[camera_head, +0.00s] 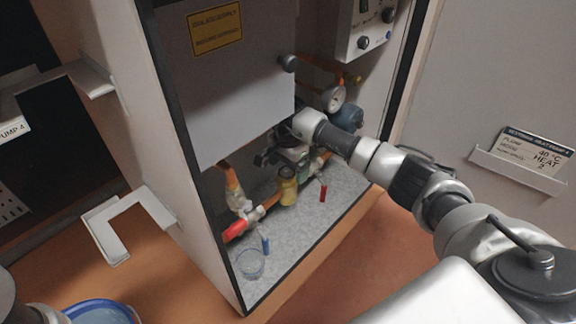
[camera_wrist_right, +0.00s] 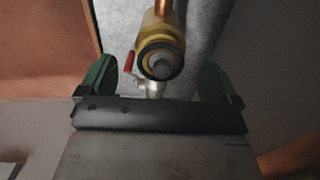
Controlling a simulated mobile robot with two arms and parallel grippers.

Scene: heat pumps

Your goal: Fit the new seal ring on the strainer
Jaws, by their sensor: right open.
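A brass fitting (camera_wrist_right: 161,42), which looks like the strainer, faces me in the right wrist view. A black ring (camera_wrist_right: 160,59) shows around its end, with a grey round centre. I cannot tell whether this ring is the new seal. A yellow-brass body (camera_head: 287,186) in the pipework in the head view may be the same part. My right gripper (camera_wrist_right: 156,84) is open, its green fingers apart on either side of the fitting's line, with nothing seen held. In the head view the right gripper (camera_head: 284,150) is inside the cabinet, beside the pipes. My left gripper is out of view.
A red valve handle (camera_head: 236,230) sits at lower left. A white panel (camera_head: 235,90) hangs left of my arm; a gauge (camera_head: 333,98) is behind.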

